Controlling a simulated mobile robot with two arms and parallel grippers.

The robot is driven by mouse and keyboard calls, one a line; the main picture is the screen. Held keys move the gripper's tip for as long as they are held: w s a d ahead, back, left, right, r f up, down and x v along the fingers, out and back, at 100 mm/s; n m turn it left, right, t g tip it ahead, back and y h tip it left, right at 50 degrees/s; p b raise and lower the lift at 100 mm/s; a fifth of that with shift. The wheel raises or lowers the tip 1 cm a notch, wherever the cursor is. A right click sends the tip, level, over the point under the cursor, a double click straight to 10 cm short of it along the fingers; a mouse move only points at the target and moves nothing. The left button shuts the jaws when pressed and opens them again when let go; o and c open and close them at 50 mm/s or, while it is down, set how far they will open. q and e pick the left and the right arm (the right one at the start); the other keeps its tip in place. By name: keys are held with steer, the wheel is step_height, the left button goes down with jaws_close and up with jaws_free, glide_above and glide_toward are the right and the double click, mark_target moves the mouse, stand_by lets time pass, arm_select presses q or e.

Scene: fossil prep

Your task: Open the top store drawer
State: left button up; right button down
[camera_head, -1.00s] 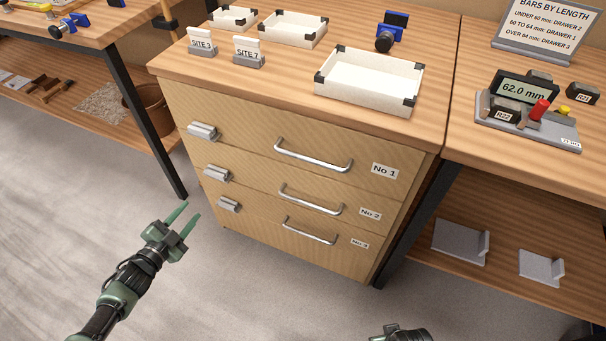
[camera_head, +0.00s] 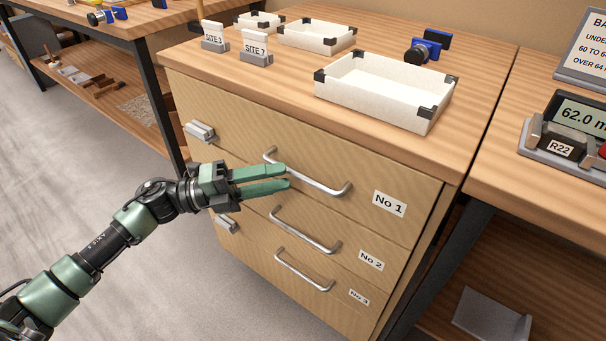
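The wooden store cabinet has three drawers stacked under its top. The top drawer (camera_head: 240,128) carries the label No 1 (camera_head: 390,203) and a silver bar handle (camera_head: 325,187); its front looks flush with the cabinet. My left gripper (camera_head: 288,177) is in front of the top drawer, its green fingers apart with a narrow gap, pointing right. The fingers overlap the left part of the handle in the picture; I cannot tell whether they touch it. Nothing shows between them. My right gripper is out of view.
Drawers No 2 (camera_head: 370,260) and No 3 (camera_head: 358,297) sit below with similar handles. A grey metal latch-like piece (camera_head: 201,131) is at the top drawer's left. An empty white tray (camera_head: 375,95) stands on top. Clear floor (camera_head: 60,180) lies left.

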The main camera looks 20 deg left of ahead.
mark_target(297, 172)
arm_select(q)
steer(key=shift+x, duration=2.3)
jaws_close()
steer(key=shift+f, duration=0.1)
